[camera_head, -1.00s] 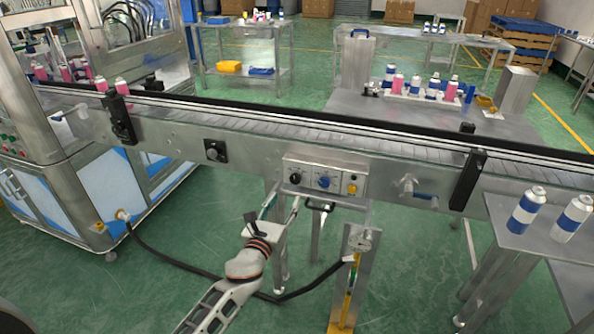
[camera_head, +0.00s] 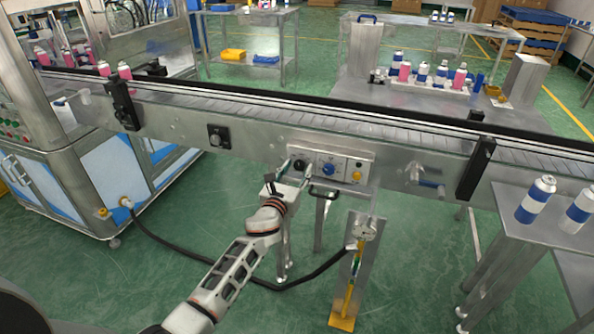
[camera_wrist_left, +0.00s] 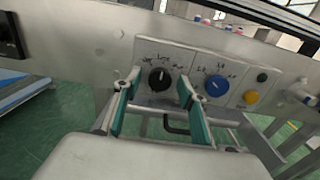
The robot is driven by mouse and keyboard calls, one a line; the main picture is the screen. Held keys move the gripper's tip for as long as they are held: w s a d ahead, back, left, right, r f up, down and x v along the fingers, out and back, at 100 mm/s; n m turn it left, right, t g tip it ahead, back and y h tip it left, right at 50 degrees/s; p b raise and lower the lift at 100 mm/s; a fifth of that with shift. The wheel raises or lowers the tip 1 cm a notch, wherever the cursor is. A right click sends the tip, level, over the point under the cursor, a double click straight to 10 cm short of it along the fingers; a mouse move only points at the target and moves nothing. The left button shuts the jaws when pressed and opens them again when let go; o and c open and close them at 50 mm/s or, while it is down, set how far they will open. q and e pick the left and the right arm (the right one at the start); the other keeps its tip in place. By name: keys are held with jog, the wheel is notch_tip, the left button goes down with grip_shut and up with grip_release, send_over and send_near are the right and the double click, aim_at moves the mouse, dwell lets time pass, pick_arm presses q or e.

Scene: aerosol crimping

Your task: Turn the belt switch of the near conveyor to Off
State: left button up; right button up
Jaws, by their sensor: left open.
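A grey control panel (camera_head: 343,168) is on the front side of the near conveyor (camera_head: 400,143). It carries a black knob (camera_head: 299,163), a blue knob (camera_head: 328,169) and a yellow button (camera_head: 357,176). The left wrist view shows the black knob (camera_wrist_left: 159,79) close up, with the blue knob (camera_wrist_left: 216,86) to its right. Lettering around the knobs is too small to read. My left gripper (camera_head: 295,173) is open and empty in front of the black knob, with its teal fingers to either side of it in the picture. Contact cannot be told. My right gripper is out of view.
A handle (camera_head: 323,193) sits below the panel. A gauge post (camera_head: 352,270) with a dark hose stands in front of the conveyor. A side table (camera_head: 510,205) with blue-white cans is at right. The crimping machine (camera_head: 75,180) is at left. Open floor lies between.

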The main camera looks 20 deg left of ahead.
pick_arm(q)
jog(key=c, duration=1.1)
jog(key=shift+n, duration=0.4)
jog(key=n, duration=0.9)
jog(key=shift+b, duration=0.4)
jog(key=o, duration=1.1)
jog(key=shift+s, duration=0.1)
